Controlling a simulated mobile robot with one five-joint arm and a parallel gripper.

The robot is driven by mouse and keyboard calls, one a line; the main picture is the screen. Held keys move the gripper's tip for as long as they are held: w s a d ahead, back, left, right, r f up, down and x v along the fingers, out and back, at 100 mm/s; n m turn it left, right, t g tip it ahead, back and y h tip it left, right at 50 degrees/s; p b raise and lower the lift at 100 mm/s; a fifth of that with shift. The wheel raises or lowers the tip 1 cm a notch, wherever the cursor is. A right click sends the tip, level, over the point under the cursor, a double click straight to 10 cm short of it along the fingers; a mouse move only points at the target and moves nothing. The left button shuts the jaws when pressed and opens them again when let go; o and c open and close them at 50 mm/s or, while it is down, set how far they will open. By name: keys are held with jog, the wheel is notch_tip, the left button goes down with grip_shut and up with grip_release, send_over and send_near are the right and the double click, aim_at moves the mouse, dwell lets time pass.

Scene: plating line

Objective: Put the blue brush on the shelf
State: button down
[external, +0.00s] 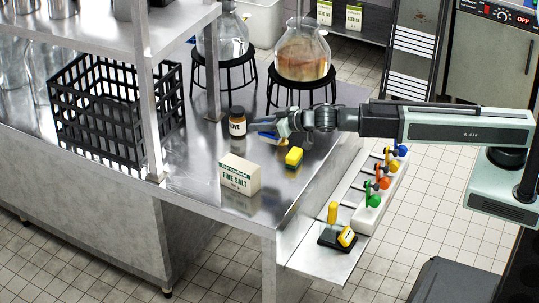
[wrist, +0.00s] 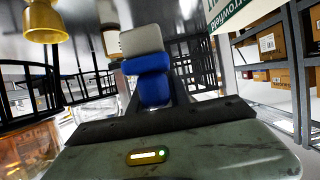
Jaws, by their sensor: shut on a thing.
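The blue brush (external: 266,128) shows as a small blue piece at my gripper's tip, above the steel table (external: 205,150). In the wrist view the blue brush (wrist: 148,68) has a blue body with a pale grey block at its far end. My gripper (external: 280,128) is shut on it, and the jaws partly hide it. In the external view the gripper reaches in from the right, just right of a brown jar (external: 238,125). The shelf (external: 185,30) is the pale raised board at the upper left, left of my gripper and higher.
A black wire crate (external: 115,110) stands under the shelf, beside a shelf post (external: 147,100). Round flasks (external: 302,55) on black stands are behind. A valve row (external: 380,190) lines the right edge.

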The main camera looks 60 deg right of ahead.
notch_tip(320, 180, down, 10)
jog(key=b, duration=1)
jog(key=shift+f, duration=0.25)
jog(key=shift+r, duration=0.25)
jog(key=shift+f, duration=0.2)
jog(key=c, duration=1.2)
grip_release()
